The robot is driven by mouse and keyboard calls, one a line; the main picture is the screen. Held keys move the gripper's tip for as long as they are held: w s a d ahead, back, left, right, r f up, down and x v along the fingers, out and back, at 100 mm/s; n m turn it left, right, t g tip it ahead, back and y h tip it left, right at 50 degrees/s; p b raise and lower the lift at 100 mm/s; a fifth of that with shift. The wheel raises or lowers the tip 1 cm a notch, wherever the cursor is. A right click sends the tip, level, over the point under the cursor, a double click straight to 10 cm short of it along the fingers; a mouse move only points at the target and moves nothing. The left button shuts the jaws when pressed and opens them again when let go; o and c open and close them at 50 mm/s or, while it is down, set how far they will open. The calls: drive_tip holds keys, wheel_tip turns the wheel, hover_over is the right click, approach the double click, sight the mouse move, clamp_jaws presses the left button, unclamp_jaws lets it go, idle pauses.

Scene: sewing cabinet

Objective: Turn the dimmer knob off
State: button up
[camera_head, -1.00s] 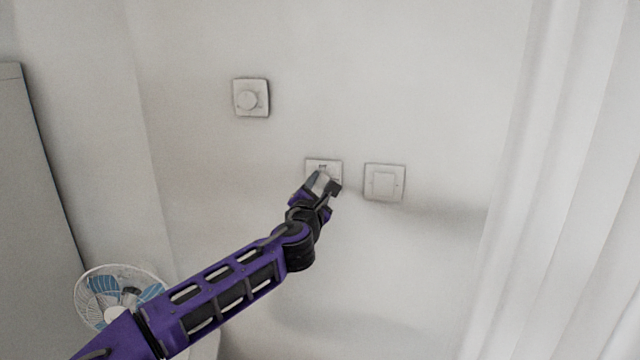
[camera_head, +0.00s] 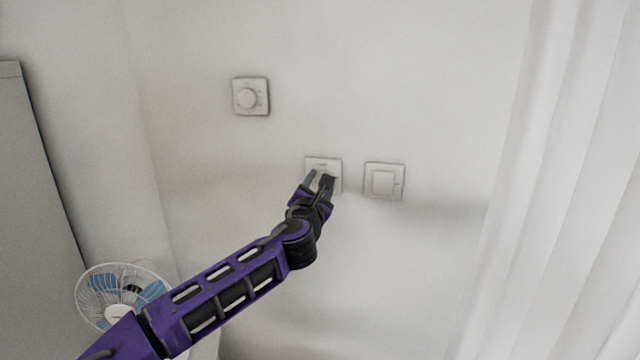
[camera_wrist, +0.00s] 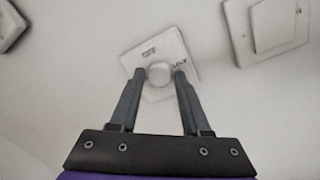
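A white square wall plate (camera_head: 323,161) with a small round knob (camera_wrist: 159,73) is straight ahead of my gripper. In the wrist view the plate (camera_wrist: 178,49) looks tilted and has small dark markings. My gripper (camera_head: 321,176) is at this plate, and in the wrist view its two fingers (camera_wrist: 159,74) stand apart on either side of the knob, with what looks like a narrow gap to it. In the head view the gripper hides the knob.
A square rocker switch (camera_head: 383,183) is on the wall just right of the middle plate; it also shows at the upper right in the wrist view (camera_wrist: 279,25). A white curtain (camera_head: 560,200) hangs at right. A fan (camera_head: 121,295) stands lower left beside a grey cabinet (camera_head: 35,200).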

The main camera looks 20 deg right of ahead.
drive_tip(key=shift+o, duration=1.2)
drive_tip(key=b+v, duration=0.5)
drive_tip(key=v, duration=1.2)
drive_tip(key=shift+a, duration=0.2)
drive_tip(key=shift+s, duration=0.15)
